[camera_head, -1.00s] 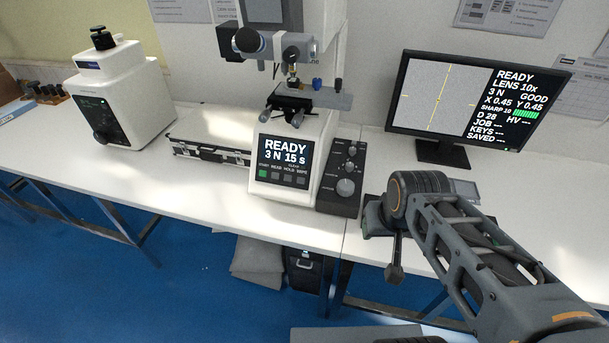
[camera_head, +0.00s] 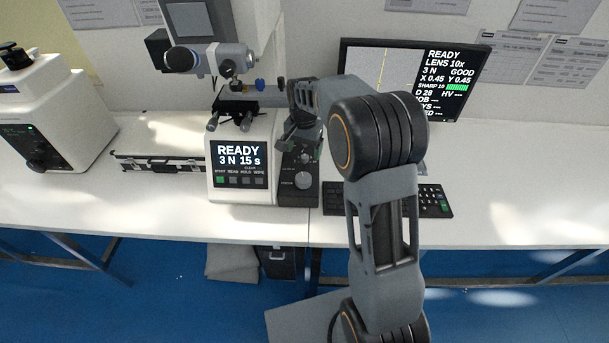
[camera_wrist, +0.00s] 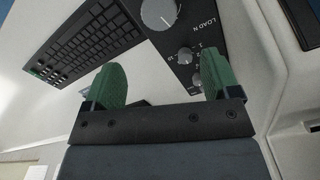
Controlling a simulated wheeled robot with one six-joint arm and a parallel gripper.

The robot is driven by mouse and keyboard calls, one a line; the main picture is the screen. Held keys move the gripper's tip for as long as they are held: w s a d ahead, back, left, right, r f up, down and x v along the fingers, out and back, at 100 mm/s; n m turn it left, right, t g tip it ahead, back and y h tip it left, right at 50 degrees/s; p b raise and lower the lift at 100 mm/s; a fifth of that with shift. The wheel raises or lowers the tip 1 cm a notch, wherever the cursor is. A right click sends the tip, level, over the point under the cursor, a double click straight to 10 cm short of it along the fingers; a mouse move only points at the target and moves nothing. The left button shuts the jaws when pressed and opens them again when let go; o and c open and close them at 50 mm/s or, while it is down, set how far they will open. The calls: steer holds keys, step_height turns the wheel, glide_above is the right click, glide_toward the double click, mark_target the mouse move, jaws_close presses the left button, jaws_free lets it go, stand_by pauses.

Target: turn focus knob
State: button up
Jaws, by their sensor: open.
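The dark control panel (camera_head: 289,196) stands against the right side of the white hardness tester (camera_head: 238,133). Its large silver knob (camera_head: 303,181), probably the focus knob, is near the front. In the wrist view this large knob (camera_wrist: 160,12) is at the top, beyond my fingertips. A smaller knob (camera_wrist: 185,55) under the "LOAD N" label lies between the fingers, near the right one. My gripper (camera_head: 304,148) is over the rear part of the panel and hides some of it. In the wrist view its green fingers (camera_wrist: 163,76) are apart, with nothing visibly held.
A monitor (camera_head: 465,85) reading READY and SHARP 10 stands behind my arm. A black keyboard (camera_head: 436,200) lies right of the panel. A flat case (camera_head: 160,161) and another white machine (camera_head: 50,115) are on the left. The table's front right is clear.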

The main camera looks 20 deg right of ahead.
mark_target(304, 176)
step_height(304, 176, down, 12)
steer(key=shift+f+p, duration=0.25)
steer(key=shift+p, duration=0.4)
steer(key=c, duration=0.9)
steer(key=shift+n, duration=0.3)
